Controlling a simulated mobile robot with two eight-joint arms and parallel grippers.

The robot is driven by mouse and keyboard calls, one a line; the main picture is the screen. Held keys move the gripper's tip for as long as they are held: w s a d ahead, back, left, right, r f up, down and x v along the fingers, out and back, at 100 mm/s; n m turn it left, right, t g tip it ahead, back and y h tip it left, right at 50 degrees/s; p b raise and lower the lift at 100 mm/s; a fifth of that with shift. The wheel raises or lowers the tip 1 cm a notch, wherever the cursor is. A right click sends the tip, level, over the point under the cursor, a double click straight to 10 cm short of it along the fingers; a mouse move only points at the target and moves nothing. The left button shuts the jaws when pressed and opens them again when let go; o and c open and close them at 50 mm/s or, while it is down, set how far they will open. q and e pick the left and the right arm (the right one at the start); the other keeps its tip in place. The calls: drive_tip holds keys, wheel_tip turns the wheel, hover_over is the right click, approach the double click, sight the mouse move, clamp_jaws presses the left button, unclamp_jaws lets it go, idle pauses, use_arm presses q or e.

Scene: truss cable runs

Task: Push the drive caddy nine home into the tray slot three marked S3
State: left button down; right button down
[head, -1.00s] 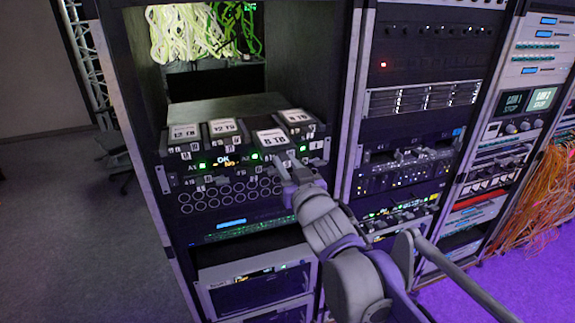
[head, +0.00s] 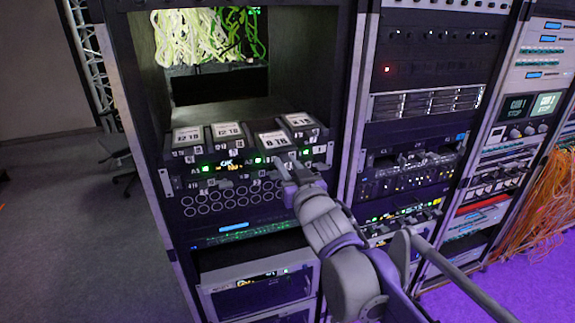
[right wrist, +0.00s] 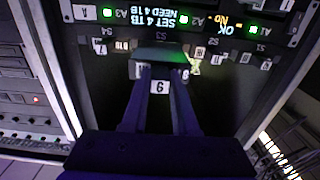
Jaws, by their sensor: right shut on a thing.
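The drive caddy nine (head: 272,139), a dark box with a white 8 TB label on top, is third from the left in the tray (head: 178,170). It sticks out toward me a little farther than its neighbours. My right gripper (head: 284,168) is shut on its front. In the right wrist view, which is upside down, the gripper (right wrist: 160,72) holds the caddy (right wrist: 160,52) at the S3 mark. A tag with its number shows between the fingers. How deep the caddy sits is hidden. My left gripper is not in view.
Caddies stand on both sides: two marked 12 TB (head: 187,137) (head: 226,131) to the left and one (head: 299,121) to the right. The tray front has green lights and a small display (right wrist: 165,22). A rack post (head: 350,110) rises close to the right.

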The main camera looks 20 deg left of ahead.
sight(276, 146)
drive_tip(key=shift+w+a, duration=0.1)
drive_tip(key=shift+w+a, duration=0.3)
drive_tip(key=shift+w, duration=0.15)
drive_tip(key=shift+w+a, duration=0.1)
drive_tip(key=shift+w, duration=0.1)
drive_tip(key=shift+w+a, duration=0.3)
drive_tip(key=shift+w, duration=0.1)
drive_tip(key=shift+w, duration=0.1)
idle(0.6)
drive_tip(key=shift+w+a, duration=0.25)
drive_tip(key=shift+w, duration=0.05)
drive_tip(key=shift+p+x, duration=0.55)
drive_tip(key=shift+x, duration=2.05)
drive_tip(key=shift+w+a, duration=0.15)
